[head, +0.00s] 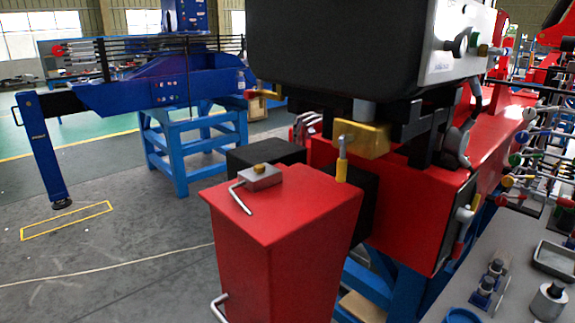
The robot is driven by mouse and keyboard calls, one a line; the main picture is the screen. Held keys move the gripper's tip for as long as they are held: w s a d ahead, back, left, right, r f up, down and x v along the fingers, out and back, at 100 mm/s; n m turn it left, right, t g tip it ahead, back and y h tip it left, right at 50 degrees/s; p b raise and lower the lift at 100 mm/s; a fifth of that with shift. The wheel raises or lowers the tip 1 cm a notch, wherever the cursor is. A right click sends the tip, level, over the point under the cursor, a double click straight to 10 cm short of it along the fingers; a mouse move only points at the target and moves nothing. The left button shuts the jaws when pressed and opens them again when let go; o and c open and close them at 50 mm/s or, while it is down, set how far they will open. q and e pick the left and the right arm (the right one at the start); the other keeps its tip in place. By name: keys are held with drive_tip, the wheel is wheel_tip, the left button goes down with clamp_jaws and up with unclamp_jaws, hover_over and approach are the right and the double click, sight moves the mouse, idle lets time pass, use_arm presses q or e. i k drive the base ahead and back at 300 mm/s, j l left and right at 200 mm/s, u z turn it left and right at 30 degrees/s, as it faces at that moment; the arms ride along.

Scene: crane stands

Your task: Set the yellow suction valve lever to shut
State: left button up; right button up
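A lever with a yellow grip (342,170) stands near the back right corner of the red box-shaped tank's top. Its grey metal arm runs upward from the grip to a yellow block (371,141) on the crane's red body. The lever looks about vertical; I cannot read any open or shut marking. A second yellow part, a small knob (259,168), sits on a grey block on top of the red tank (310,195), with a bent grey rod beside it. Neither of my grippers is in view.
A large black housing (335,45) overhangs the lever from above. A blue crane on a blue stand (195,135) is at the back left. A grey bench (500,255) with small parts and a tray is at the lower right. The floor at left is open.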

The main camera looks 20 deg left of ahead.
sight(345, 139)
drive_tip(key=i+l+u, duration=0.1)
drive_tip(key=l+u, duration=1.05)
drive_tip(key=l, duration=0.2)
